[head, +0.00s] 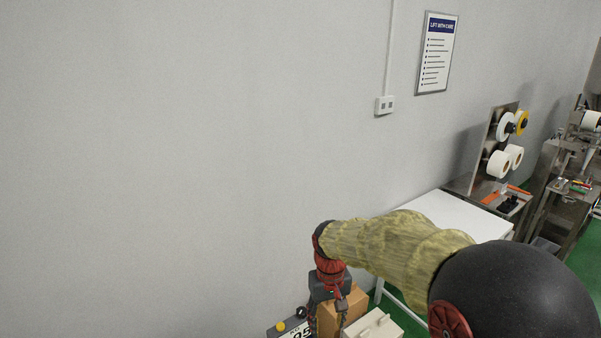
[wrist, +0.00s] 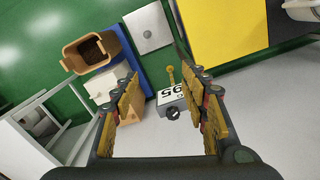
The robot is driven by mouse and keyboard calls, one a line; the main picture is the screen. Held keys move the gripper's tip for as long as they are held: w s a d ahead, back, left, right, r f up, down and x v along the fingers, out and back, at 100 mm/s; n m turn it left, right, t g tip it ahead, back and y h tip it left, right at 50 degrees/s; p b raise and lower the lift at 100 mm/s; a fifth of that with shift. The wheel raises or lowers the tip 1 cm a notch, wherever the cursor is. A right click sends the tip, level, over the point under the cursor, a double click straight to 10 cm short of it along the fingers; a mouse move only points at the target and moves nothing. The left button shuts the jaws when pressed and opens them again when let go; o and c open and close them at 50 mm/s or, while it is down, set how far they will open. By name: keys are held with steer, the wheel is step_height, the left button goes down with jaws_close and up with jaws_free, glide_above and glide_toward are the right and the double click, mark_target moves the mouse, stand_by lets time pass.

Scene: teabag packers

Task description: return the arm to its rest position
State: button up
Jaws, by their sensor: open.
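My gripper (head: 327,308) hangs down at the bottom of the head view, below the bend of my arm in its yellow sleeve. In the wrist view my gripper (wrist: 162,82) has its two padded fingers spread wide apart, with nothing between them in its grasp. Beyond the fingers is a small grey device (wrist: 172,104) with large black characters on a white face and a yellow knob. It is apart from the fingers, as far as I can tell. In the head view my arm hides part of the white table.
A cardboard box (head: 357,301) and a white-lidded container (head: 376,325) are close beside my gripper. A white table (head: 455,215) stands along the wall, with a reel machine (head: 490,150) beyond it. In the wrist view an open brown bin (wrist: 70,62) stands at the upper left.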

steer(key=s+d+f+m+t+b, duration=0.1)
steer(key=s+d+t+b, duration=0.1)
steer(key=s+d+b, duration=0.2)
steer(key=s+d+f+m+t+b, duration=0.1)
steer(key=s+d+t+b, duration=0.1)
steer(key=s+d+b, duration=0.2)
steer(key=s+d+f+t+b, duration=0.1)
steer(key=s+d+b, duration=0.3)
steer(key=s+b, duration=0.5)
steer(key=s, duration=0.6)
steer(key=shift+s+f+m+t+b, duration=0.25)
steer(key=shift+s+m+t+b, duration=0.1)
steer(key=shift+s+m+t, duration=0.05)
steer(key=shift+d, duration=0.1)
